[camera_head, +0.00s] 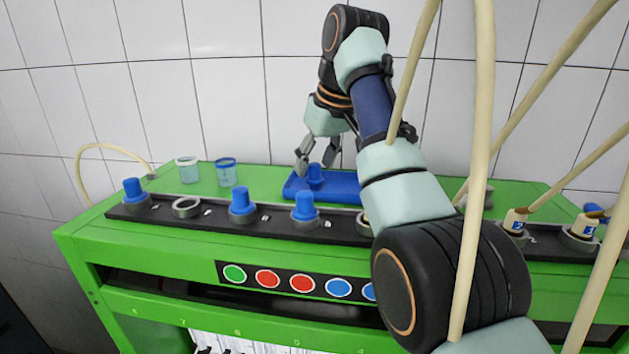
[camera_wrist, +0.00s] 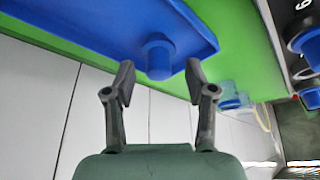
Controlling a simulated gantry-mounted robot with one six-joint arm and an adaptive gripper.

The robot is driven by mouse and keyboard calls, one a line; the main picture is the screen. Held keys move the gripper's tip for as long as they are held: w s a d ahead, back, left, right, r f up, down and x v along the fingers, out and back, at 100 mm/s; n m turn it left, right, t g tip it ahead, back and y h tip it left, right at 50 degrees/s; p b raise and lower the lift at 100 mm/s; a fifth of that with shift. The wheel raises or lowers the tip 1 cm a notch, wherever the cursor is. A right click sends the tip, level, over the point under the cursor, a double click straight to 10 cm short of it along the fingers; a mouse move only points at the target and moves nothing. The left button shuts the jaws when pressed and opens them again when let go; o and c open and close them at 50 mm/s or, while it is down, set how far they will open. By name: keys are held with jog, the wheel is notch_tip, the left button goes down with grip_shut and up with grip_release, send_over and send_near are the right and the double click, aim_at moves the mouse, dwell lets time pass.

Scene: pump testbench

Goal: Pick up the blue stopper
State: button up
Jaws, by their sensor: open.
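A blue stopper (camera_head: 315,174) stands upright on the left part of a blue tray (camera_head: 347,183) on the green bench. It also shows in the wrist view (camera_wrist: 158,56), on the tray (camera_wrist: 95,18). My gripper (camera_head: 314,165) is open and points down at this stopper. In the wrist view, the fingertips of my gripper (camera_wrist: 160,76) are spread on either side of the stopper's end, with a gap on each side. The stopper's base is partly hidden by its own top in the wrist view.
Other blue stoppers (camera_head: 134,189), (camera_head: 241,202), (camera_head: 305,206) sit in the black rack strip in front, beside an empty ring (camera_head: 187,207). Two cups (camera_head: 187,169), (camera_head: 227,172) stand left of the tray. Beige hoses (camera_head: 482,130) cross the right side. A tiled wall is behind.

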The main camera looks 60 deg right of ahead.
aim_at(314, 164)
jog(key=shift+w+d+f, duration=0.2)
jog(key=shift+w+f, duration=0.1)
jog(key=shift+f, duration=0.35)
jog(key=c, duration=1)
jog(key=shift+c, duration=0.2)
notch_tip(314, 164, up, 10)
jog(key=p, duration=0.7)
jog(key=shift+r, duration=0.1)
